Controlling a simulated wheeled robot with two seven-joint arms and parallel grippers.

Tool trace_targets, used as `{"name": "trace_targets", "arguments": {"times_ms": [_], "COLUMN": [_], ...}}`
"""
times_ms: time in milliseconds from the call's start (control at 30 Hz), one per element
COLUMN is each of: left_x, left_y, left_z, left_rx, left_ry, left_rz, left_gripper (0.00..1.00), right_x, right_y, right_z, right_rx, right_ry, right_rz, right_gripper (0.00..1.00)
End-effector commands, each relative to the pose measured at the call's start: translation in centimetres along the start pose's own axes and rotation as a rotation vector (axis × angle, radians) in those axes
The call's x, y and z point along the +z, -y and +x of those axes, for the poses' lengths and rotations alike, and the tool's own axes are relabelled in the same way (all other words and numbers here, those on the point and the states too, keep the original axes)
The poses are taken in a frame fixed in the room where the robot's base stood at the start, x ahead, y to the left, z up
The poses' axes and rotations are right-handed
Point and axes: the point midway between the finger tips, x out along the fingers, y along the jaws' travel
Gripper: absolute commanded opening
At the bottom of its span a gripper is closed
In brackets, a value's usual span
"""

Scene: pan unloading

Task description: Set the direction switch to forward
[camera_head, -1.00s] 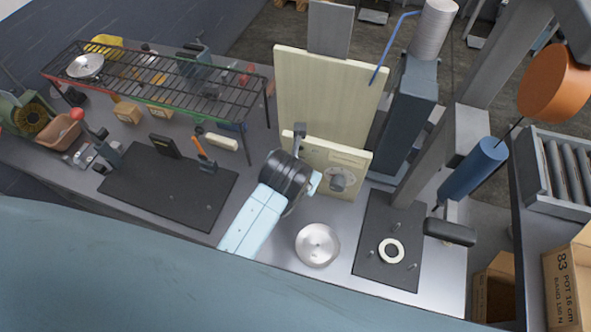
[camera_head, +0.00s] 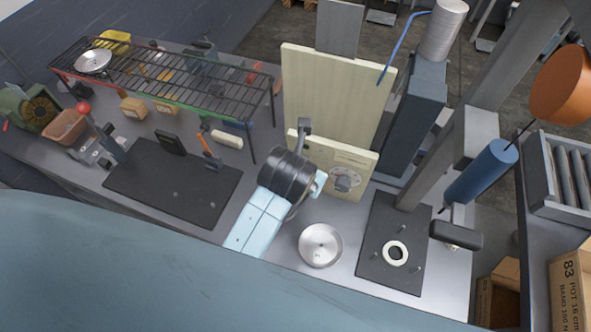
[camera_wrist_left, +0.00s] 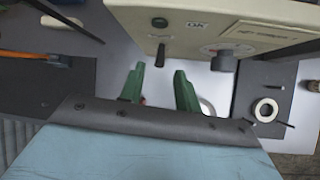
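A cream control box (camera_head: 352,160) stands at the bench's back, with a round dial (camera_head: 343,180) on its front. In the left wrist view the box front (camera_wrist_left: 188,22) shows a dark knob (camera_wrist_left: 158,22), a short dark lever (camera_wrist_left: 160,54) below it, an OK label and the dial (camera_wrist_left: 222,60). I cannot read which of these is marked as the direction switch. My left gripper (camera_wrist_left: 159,70) has its two green fingers apart, with the lever's lower end close to the gap between the tips; contact is not clear. In the head view the black wrist hides most of these fingers. My right gripper is not in view.
A metal bowl (camera_head: 320,246) stands in front of the box. A dark plate (camera_head: 378,272) with pegs and a white ring (camera_head: 395,253) lies to its right. A wire rack (camera_head: 165,85) and a dark mat (camera_head: 160,190) are to the left. A blue cylinder (camera_head: 482,172) hangs at right.

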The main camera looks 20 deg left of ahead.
Motion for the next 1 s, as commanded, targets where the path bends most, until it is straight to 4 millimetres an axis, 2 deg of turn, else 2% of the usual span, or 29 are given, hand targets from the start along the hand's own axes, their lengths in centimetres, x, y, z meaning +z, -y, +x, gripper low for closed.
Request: {"name": "trace_targets", "arguments": {"times_ms": [200, 400, 600, 1000], "left_x": [0.0, 0.0, 0.0, 0.0], "left_y": [0.1, 0.1, 0.0, 0.0], "left_z": [-4.9, -8.0, -9.1, -9.1], "left_rx": [-0.003, -0.002, -0.001, -0.001], "left_ry": [0.003, 0.001, -0.001, -0.001], "left_rz": [-0.004, 0.0, -0.001, 0.0], "left_gripper": [0.33, 0.33, 0.33, 0.33], "right_x": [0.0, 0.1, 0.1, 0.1], "right_y": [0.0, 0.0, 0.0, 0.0], "right_z": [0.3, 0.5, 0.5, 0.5], "right_rx": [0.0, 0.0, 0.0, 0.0], "right_ry": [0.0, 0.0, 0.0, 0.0], "right_rz": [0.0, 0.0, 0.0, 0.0], "right_gripper": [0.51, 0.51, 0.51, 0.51]}}
